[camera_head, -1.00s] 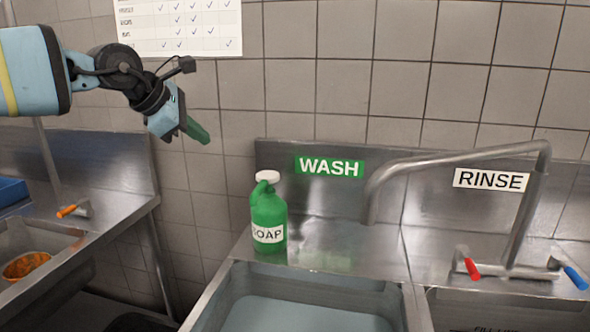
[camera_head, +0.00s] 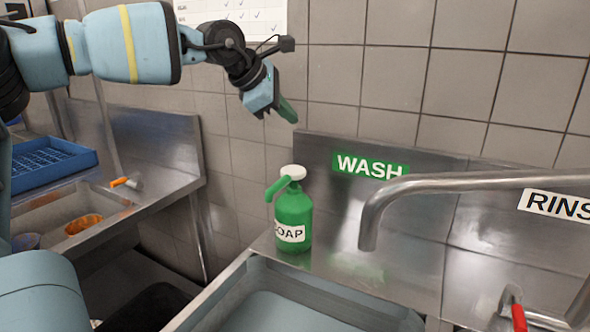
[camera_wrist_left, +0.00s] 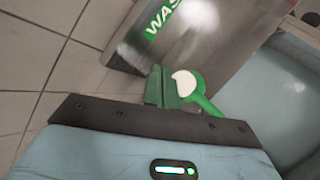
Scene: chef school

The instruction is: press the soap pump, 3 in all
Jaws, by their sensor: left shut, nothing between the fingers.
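The green soap bottle (camera_head: 293,217) stands upright on the steel ledge at the back left corner of the wash basin, its label facing me. Its pump has a white round top (camera_head: 293,171) and a green spout pointing left and down. My left gripper (camera_head: 289,112), with green fingers, is shut and empty in the air above the pump, apart from it. In the left wrist view the shut fingers (camera_wrist_left: 160,88) show beside the white pump top (camera_wrist_left: 184,83) and green spout; part of the pump is hidden behind them. My right gripper is in neither view.
The wash basin (camera_head: 262,262) lies in front of the bottle. A steel faucet (camera_head: 372,225) reaches in from the right. The WASH sign (camera_head: 366,165) is on the backsplash. A blue rack (camera_head: 50,166) and orange bowl (camera_head: 84,223) sit at left.

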